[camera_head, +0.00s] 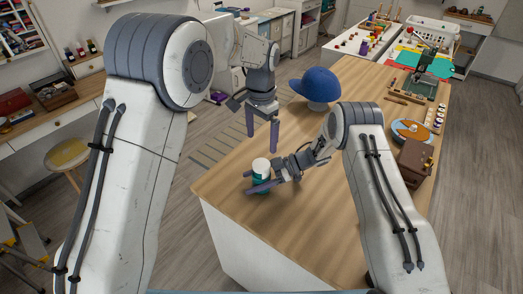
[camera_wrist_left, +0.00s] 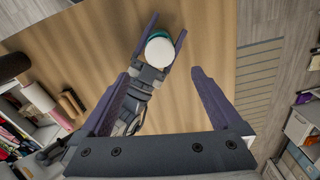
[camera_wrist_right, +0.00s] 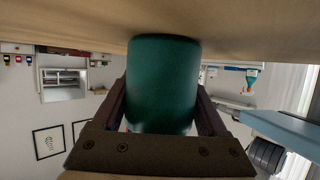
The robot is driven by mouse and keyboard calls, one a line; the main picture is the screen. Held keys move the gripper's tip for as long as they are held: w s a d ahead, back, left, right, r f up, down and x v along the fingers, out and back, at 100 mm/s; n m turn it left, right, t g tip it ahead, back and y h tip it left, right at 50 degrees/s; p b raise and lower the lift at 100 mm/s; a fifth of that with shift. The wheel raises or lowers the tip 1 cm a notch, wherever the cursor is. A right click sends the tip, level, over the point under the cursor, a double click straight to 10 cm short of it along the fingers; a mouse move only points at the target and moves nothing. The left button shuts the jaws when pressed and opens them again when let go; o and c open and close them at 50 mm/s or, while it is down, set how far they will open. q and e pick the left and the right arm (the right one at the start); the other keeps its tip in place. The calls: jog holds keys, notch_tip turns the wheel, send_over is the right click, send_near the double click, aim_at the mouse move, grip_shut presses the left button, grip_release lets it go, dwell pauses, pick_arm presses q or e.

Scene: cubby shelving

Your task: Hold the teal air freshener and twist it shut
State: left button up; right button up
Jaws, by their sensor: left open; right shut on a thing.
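The air freshener (camera_head: 261,180) has a teal body and a white top. It stands upright on the wooden table near its left edge. My right gripper (camera_head: 262,186) is shut on its body, one finger on each side. The teal body fills the middle of the right wrist view (camera_wrist_right: 163,85), between the fingers. My left gripper (camera_head: 262,132) is open, fingers pointing down, above the air freshener and apart from it. In the left wrist view, the round white top (camera_wrist_left: 160,50) shows just beyond the gap between the open left fingers (camera_wrist_left: 160,76). The teal body is mostly hidden there.
The wooden table (camera_head: 345,190) is clear around the air freshener. A blue cap (camera_head: 316,84) sits farther back. A brown box (camera_head: 414,160), an orange-and-blue round item (camera_head: 409,131) and a green-topped tray (camera_head: 418,86) lie along the right side. A stool (camera_head: 67,153) stands at left.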

pick_arm(q)
jog(key=shift+r, duration=1.45)
pick_arm(e)
jog(key=o, duration=1.4)
jog(key=shift+o, duration=0.2)
jog(key=shift+d, duration=0.1)
jog(key=v, duration=1.2)
